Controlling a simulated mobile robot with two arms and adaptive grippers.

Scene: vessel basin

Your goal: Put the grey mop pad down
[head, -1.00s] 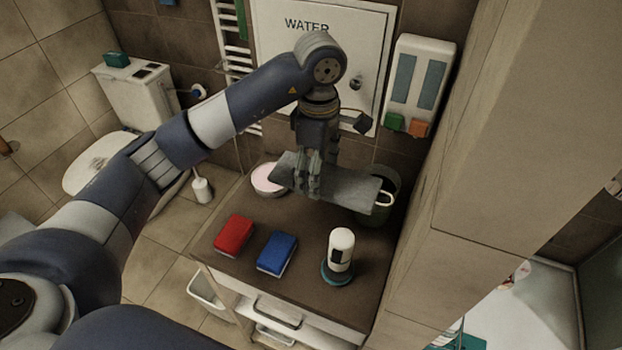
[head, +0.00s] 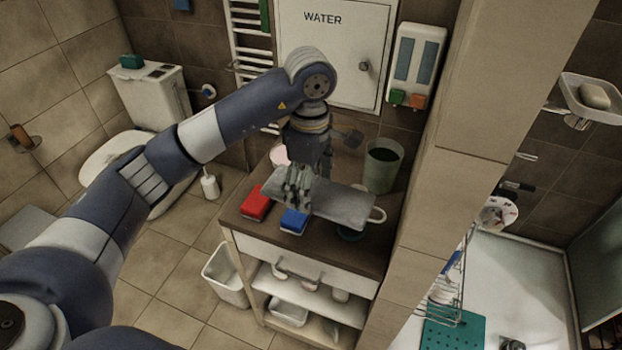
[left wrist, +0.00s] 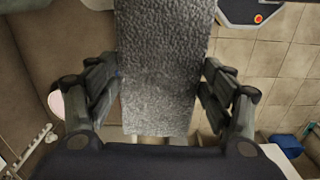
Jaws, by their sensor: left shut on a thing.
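The grey mop pad (head: 342,204) is a long flat rectangle held above the brown-topped cabinet (head: 376,250) in the head view. My left gripper (head: 294,190) is shut on the mop pad near its left part. In the left wrist view the pad (left wrist: 165,65) runs lengthwise between the two fingers (left wrist: 160,88). The pad hides the white bottle that stood on the cabinet top; only part of its dark teal base (head: 350,233) shows under it. My right gripper is not in view.
A red sponge (head: 257,203) and a blue sponge (head: 294,221) lie on the cabinet top. A green bucket (head: 382,165) stands at its back right, and a pink-white bowl (head: 280,155) at its back left.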

